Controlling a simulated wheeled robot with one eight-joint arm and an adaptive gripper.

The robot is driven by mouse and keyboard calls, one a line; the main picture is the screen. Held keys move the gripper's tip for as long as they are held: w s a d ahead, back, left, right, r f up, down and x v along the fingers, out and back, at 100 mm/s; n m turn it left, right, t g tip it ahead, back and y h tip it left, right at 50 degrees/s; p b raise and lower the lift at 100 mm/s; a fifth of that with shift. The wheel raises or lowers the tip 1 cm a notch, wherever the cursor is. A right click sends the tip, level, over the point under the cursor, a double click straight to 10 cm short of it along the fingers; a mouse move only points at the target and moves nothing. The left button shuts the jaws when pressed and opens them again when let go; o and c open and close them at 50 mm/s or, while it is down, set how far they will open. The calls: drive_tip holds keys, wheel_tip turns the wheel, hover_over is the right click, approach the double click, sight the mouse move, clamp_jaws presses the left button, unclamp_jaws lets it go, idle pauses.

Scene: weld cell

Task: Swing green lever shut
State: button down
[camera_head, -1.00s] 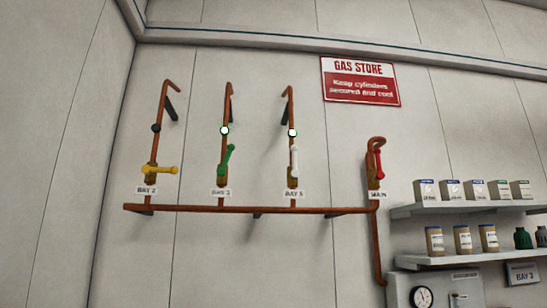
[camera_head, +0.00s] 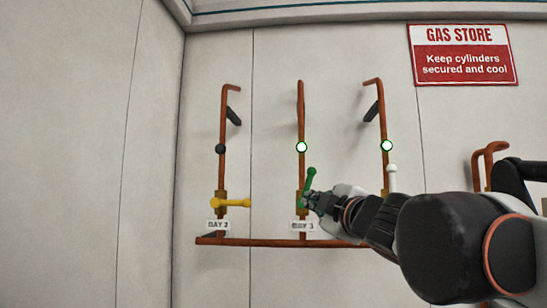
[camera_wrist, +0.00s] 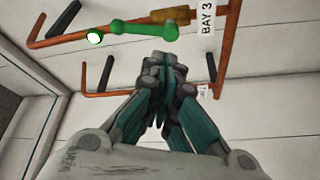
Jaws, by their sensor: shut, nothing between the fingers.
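The green lever (camera_head: 309,186) is on the middle pipe of the rack, above the BAY 3 label (camera_head: 304,226). It points up, tilted a little to the right, nearly along the pipe. In the wrist view the green lever (camera_wrist: 143,29) lies just beyond the fingertips, with its valve body (camera_wrist: 175,15) beside it. My gripper (camera_head: 309,198) is at the lever's lower right side. It is shut and empty in the wrist view (camera_wrist: 162,60). I cannot tell whether the fingertips touch the lever.
The yellow lever (camera_head: 231,203) lies horizontal at BAY 2. The white lever (camera_head: 392,178) stands upright to the right, close above my arm. A red GAS STORE sign (camera_head: 463,54) hangs at upper right. A copper rail (camera_head: 260,241) runs below. The left wall is bare.

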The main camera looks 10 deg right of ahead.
sight(307, 187)
wheel_tip(307, 187, up, 5)
drive_tip(key=a+n+y+p, duration=0.1)
drive_tip(key=a+n+y, duration=0.1)
drive_tip(key=n, duration=0.1)
drive_tip(key=r+p+x, duration=0.1)
drive_tip(key=p+x, duration=0.1)
drive_tip(key=x, duration=0.9)
drive_tip(key=d, duration=0.1)
drive_tip(key=d+f, duration=0.1)
drive_tip(key=s+d+f, duration=0.1)
drive_tip(key=shift+d, duration=0.25)
drive_tip(key=shift+s+r, duration=0.1)
